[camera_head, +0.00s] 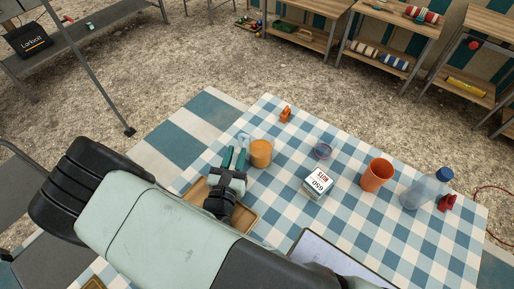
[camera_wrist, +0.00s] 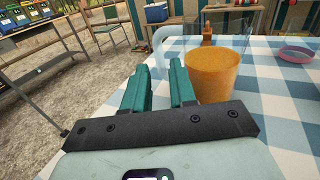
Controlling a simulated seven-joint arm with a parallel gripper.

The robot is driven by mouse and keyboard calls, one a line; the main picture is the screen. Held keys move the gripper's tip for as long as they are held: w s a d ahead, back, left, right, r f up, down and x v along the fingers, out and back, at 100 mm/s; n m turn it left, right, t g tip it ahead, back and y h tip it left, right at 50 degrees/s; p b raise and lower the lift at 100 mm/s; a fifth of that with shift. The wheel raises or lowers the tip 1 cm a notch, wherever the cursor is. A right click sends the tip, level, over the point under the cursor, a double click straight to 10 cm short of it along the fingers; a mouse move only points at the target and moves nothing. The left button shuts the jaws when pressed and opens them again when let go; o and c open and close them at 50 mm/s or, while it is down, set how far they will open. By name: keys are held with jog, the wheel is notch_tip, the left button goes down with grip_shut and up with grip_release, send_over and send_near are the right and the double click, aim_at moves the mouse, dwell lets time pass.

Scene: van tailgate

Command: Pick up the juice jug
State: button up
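The juice jug (camera_head: 261,153) is a clear jug with orange juice in it, upright on the checked tablecloth. In the wrist view the jug (camera_wrist: 217,75) stands just right of and beyond my fingers, its clear handle to the left. My gripper (camera_head: 233,154) is beside the jug on its handle side. In the wrist view my gripper (camera_wrist: 158,67) has its two teal fingers apart with nothing seen between them. The handle shows ahead of the fingertips; I cannot tell whether they touch it.
A wooden tray (camera_head: 248,221) lies under my gripper. An orange item (camera_head: 285,115) is near the far edge. Cloth between them is clear.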

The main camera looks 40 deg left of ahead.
jog(key=shift+x, duration=1.5)
jog(key=shift+c, duration=0.4)
grip_shut()
